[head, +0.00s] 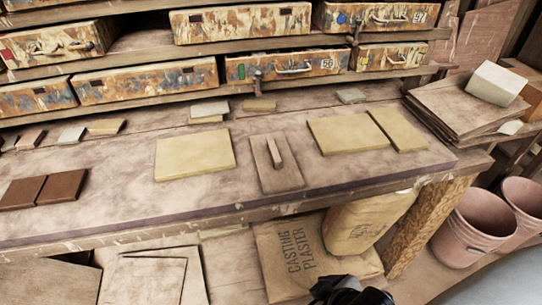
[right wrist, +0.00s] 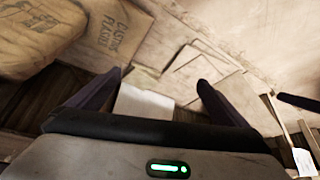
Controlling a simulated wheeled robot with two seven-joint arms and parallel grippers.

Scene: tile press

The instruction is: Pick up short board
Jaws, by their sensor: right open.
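A small board with a raised grip strip (head: 290,181) lies flat near the bench's front edge in the head view. To its left is a wide pale yellow slab (head: 195,155). To its right are another yellow slab (head: 347,133) and a narrower one (head: 398,130). I cannot tell for certain which of these is the short board. My right gripper (right wrist: 158,88) is open in the right wrist view, with nothing between its fingers, over the area below the bench. A dark part of my arm shows at the head view's bottom edge. My left gripper is not in view.
The bench (head: 110,215) also bears brown tiles (head: 62,187) at left and small pieces along its back. Drawers (head: 150,82) stand above. Below are a casting plaster sack (head: 300,258) and leaning boards (head: 150,280). Buckets (head: 470,228) stand at right.

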